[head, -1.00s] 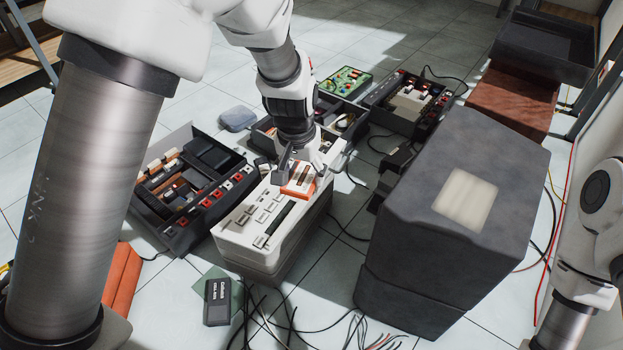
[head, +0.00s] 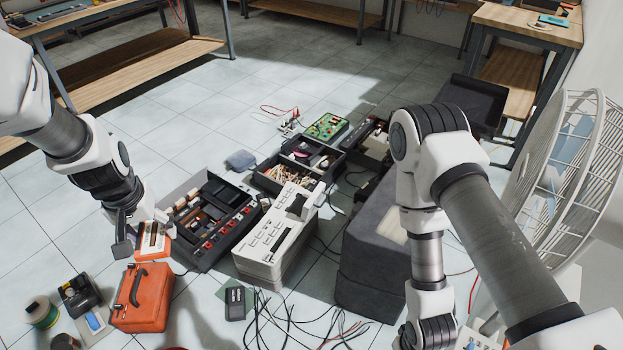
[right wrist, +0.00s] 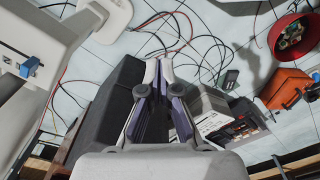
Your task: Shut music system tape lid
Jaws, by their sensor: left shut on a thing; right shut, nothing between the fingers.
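The white music system (head: 262,262) lies on the floor near the middle of the head view, keys upward. A dark part (head: 297,206) near its far end looks like a raised lid or open bay; I cannot tell which. My left gripper (head: 137,247) is at the left, shut on an orange item with a white panel (head: 153,240), above or beside an orange case. My right gripper (right wrist: 158,65) is shut and empty in the right wrist view, beside the dark grey box. The music system shows partly behind its fingers there (right wrist: 212,120).
A black deck (head: 205,222) with red buttons lies left of the music system, and a dark grey box (head: 365,275) stands right of it. The orange case (head: 143,297) is at the lower left. Loose cables (head: 285,318) spread in front. A fan (head: 565,165) stands at right.

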